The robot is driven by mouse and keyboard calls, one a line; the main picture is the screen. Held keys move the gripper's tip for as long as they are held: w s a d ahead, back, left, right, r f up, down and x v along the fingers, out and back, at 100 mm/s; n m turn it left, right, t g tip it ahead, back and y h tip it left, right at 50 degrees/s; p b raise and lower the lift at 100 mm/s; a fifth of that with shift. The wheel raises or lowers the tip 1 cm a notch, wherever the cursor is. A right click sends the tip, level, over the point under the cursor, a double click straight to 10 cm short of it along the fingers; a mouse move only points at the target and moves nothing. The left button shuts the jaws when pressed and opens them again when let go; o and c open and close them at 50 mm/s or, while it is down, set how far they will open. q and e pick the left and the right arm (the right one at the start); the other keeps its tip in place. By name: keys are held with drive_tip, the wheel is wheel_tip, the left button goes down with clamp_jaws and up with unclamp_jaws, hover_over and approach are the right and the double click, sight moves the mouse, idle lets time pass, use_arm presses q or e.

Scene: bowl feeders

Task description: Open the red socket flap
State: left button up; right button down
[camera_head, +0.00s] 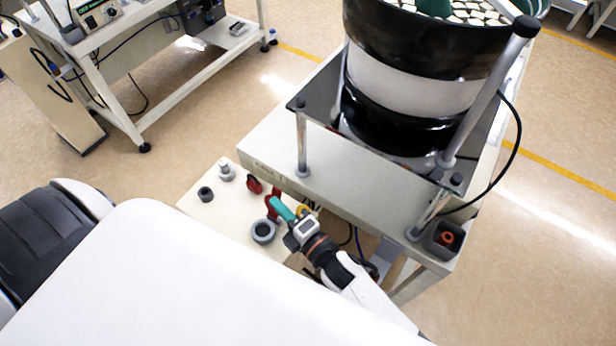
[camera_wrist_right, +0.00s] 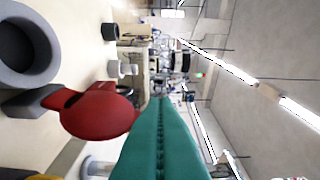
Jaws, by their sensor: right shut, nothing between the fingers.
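The red socket flap (camera_head: 271,206) is on the cream panel at the front of the feeder table, partly hidden by my gripper. In the right wrist view it is a rounded red lid (camera_wrist_right: 100,112) beside a grey base, seeming to stand out from the panel. I cannot tell how far open it is. My right gripper (camera_head: 274,202) has teal fingers, shut and empty, with the tips right at the flap. The fingers (camera_wrist_right: 160,105) overlap the flap's edge in the wrist view; contact is unclear. My left gripper is not in view.
A second red fitting (camera_head: 254,184), a grey round socket (camera_head: 263,231), a dark knob (camera_head: 205,194) and a pale post (camera_head: 226,171) share the panel (camera_head: 215,215). The large bowl feeder (camera_head: 410,90) stands behind. A grey box (camera_head: 444,239) with an orange-red part is at right.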

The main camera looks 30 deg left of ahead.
drive_tip(key=b+v, duration=0.2)
drive_tip(key=v, duration=0.9)
drive_tip(key=shift+d, duration=0.4)
drive_tip(key=shift+w+r, duration=0.1)
